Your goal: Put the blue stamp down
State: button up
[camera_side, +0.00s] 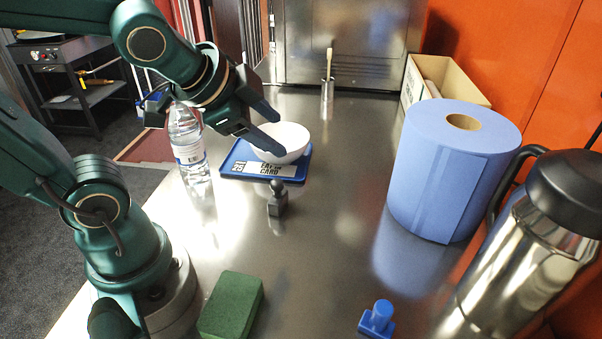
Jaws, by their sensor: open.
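The blue stamp (379,318) stands upright on the steel counter at the front, right of the middle, with its handle up. My gripper (279,131) is open, its dark fingers at the white bowl (285,150) toward the back. I cannot tell whether the fingers touch the bowl. The gripper is well away from the blue stamp. A dark stamp (277,200) stands on the counter in front of the blue tray (233,170). The bowl sits on the tray, over a printed card (264,169).
A green block (231,305) lies at the front left. A water bottle (188,145) stands left of the tray. A blue paper roll (445,170) and a steel flask (525,250) stand on the right. A cardboard box (440,80) is behind. The middle of the counter is clear.

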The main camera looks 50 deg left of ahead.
jog(key=s+d+f+n+g+h, duration=0.2)
jog(key=s+d+n, duration=0.1)
jog(key=s+n, duration=0.3)
jog(key=shift+s+d+n+g, duration=0.3)
jog(key=shift+s+d, duration=0.05)
jog(key=shift+s, duration=0.55)
